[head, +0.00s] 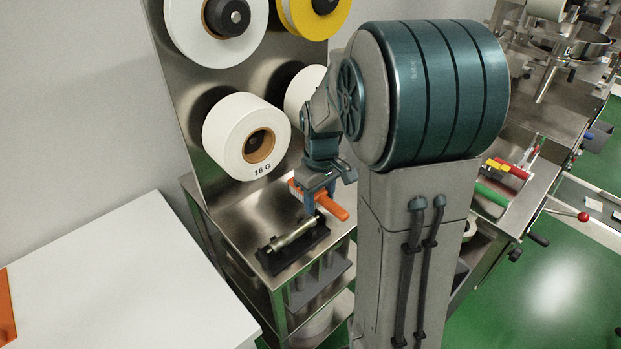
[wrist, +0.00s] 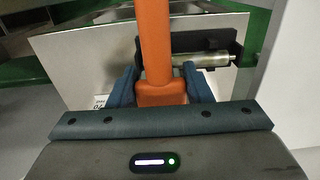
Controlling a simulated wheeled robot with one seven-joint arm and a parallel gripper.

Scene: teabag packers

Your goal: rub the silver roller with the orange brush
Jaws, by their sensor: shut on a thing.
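My gripper (head: 312,196) is shut on the orange brush (head: 333,208). In the wrist view the brush (wrist: 154,45) runs upward from between my two blue fingers (wrist: 160,84). The silver roller (head: 292,234) lies in a black holder (head: 302,250) on the steel shelf, just below and in front of my gripper. In the wrist view the roller (wrist: 205,60) shows to the right of the brush, and the brush hides its left part.
A steel panel behind the shelf carries large white reels (head: 247,135) and a yellow one (head: 316,15), close to my arm. A white table (head: 130,275) stands at the left. Machinery with coloured handles (head: 507,168) is at the right.

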